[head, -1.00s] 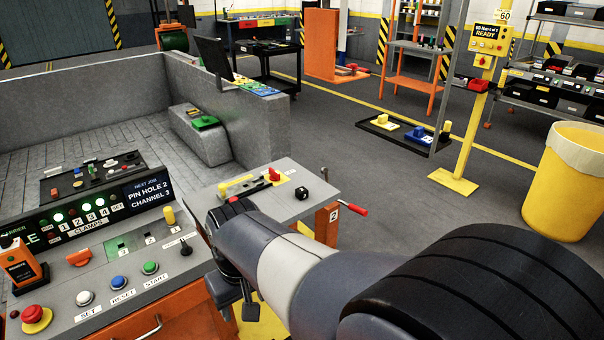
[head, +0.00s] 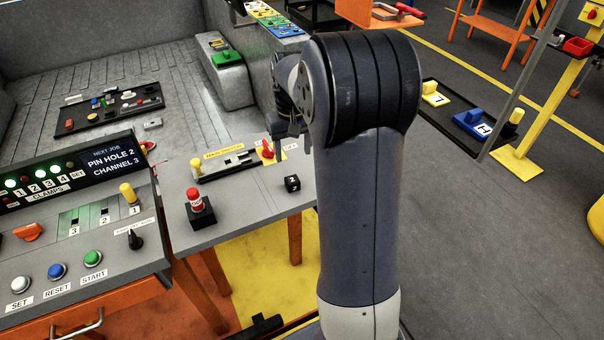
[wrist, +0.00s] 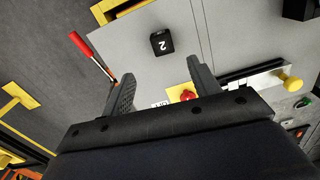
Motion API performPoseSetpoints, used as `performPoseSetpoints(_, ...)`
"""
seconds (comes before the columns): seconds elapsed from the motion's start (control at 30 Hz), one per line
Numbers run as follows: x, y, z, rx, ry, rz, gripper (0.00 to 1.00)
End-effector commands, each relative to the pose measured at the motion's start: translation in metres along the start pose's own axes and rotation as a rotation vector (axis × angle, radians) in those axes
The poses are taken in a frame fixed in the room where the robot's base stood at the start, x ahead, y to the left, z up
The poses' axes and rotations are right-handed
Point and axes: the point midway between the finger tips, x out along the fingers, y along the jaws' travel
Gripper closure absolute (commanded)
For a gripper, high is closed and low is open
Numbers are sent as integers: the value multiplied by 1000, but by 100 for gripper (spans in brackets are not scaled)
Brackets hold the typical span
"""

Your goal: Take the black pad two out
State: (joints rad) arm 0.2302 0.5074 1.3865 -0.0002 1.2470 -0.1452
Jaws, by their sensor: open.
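The black pad two (head: 292,183) is a small black block with a white mark on top. It sits on the grey side table (head: 245,212), near its right edge. In the wrist view the pad (wrist: 162,42) shows a white 2 and lies beyond the fingertips, between their lines. My gripper (head: 292,145) is partly hidden by my arm in the head view, above the table's back part. In the wrist view my gripper (wrist: 160,70) has its fingers wide apart with nothing between them.
Behind the pad are a red knob (head: 267,150) and a slide panel with a yellow knob (head: 196,166). A red-handled lever (wrist: 80,43) juts from the table edge. A control console (head: 85,235) stands left.

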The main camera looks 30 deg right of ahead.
Motion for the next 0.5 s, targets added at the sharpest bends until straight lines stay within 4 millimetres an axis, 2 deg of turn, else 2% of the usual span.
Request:
performPoseSetpoints(0.2, 35, 0, 1, 0, -4, -1, 42)
performPoseSetpoints(0.5, 62, -2, 1, -1, -6, -1, 42)
